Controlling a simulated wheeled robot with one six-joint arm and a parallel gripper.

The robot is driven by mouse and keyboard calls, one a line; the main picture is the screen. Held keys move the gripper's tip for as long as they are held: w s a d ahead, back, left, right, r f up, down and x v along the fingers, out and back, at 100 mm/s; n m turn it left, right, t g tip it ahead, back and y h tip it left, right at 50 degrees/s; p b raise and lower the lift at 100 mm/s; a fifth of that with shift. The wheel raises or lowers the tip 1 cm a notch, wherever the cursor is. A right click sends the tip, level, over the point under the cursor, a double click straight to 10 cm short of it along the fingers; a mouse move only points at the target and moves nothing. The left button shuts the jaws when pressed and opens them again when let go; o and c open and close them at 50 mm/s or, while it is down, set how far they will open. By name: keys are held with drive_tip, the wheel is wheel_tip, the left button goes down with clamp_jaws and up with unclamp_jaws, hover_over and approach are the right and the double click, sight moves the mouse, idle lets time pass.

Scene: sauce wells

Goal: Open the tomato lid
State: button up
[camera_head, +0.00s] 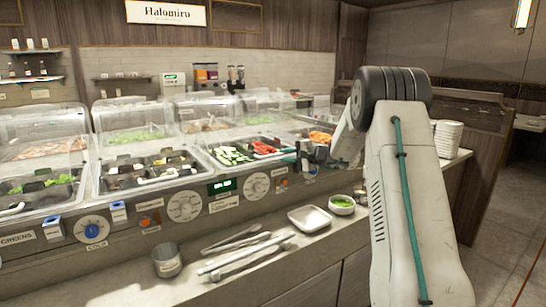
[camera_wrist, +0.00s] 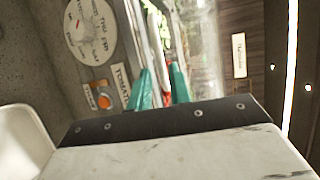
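Red tomato pieces (camera_head: 264,147) lie in a well to the right of the cucumber slices in the head view. A clear cover (camera_head: 240,110) rises behind these wells; I cannot tell whether it is the tomato lid or how far it is open. My gripper (camera_head: 312,152) is at the front edge of the counter, just right of the tomato pieces. In the wrist view, its two teal fingertips (camera_wrist: 162,88) are apart, beside a TOMATO label (camera_wrist: 121,86). A pale strip and something red show just beyond them. I see nothing clearly held.
A white tray (camera_head: 310,219), a small bowl of greens (camera_head: 342,205), tongs (camera_head: 245,255) and a metal cup (camera_head: 167,260) sit on the front ledge. Dials (camera_head: 256,186) line the counter front. Stacked white bowls (camera_head: 448,138) stand right of my arm.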

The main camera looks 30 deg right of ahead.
sight(274, 155)
drive_tip(key=x, duration=0.6)
drive_tip(key=shift+w+a, duration=0.1)
drive_tip(key=shift+a, duration=0.05)
drive_tip(key=shift+c, duration=0.3)
clamp_jaws()
